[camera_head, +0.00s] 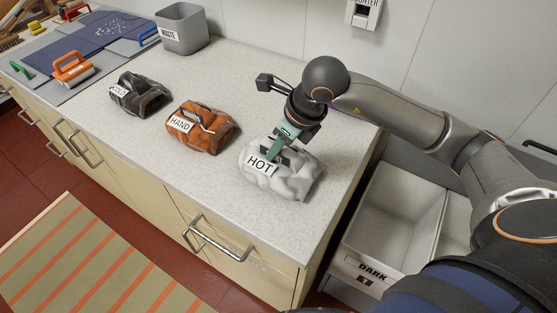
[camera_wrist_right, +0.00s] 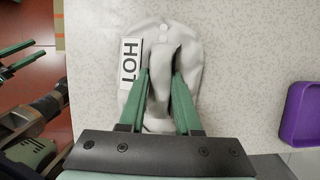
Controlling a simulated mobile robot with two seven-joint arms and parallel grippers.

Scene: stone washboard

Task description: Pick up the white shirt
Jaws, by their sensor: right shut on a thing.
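The white shirt (camera_head: 290,180) is a folded, crumpled bundle near the right end of the counter, with a "HOT" label (camera_head: 262,166) at its left front. My right gripper (camera_head: 273,153) reaches down onto its top from the right. In the right wrist view its green fingers (camera_wrist_right: 161,92) are shut on a raised fold of the white shirt (camera_wrist_right: 150,105). The bundle still appears to rest on the counter. My left gripper (camera_wrist_right: 18,60) shows only partly at the left edge of the right wrist view, its fingers apart and empty.
An orange bundle labelled "HAND" (camera_head: 205,130) and a dark bundle labelled "COLD" (camera_head: 140,97) lie left of the shirt. A grey "WASTE" bin (camera_head: 182,30) stands at the back. A pale "DARK" bin (camera_head: 375,255) stands on the floor, right of the counter.

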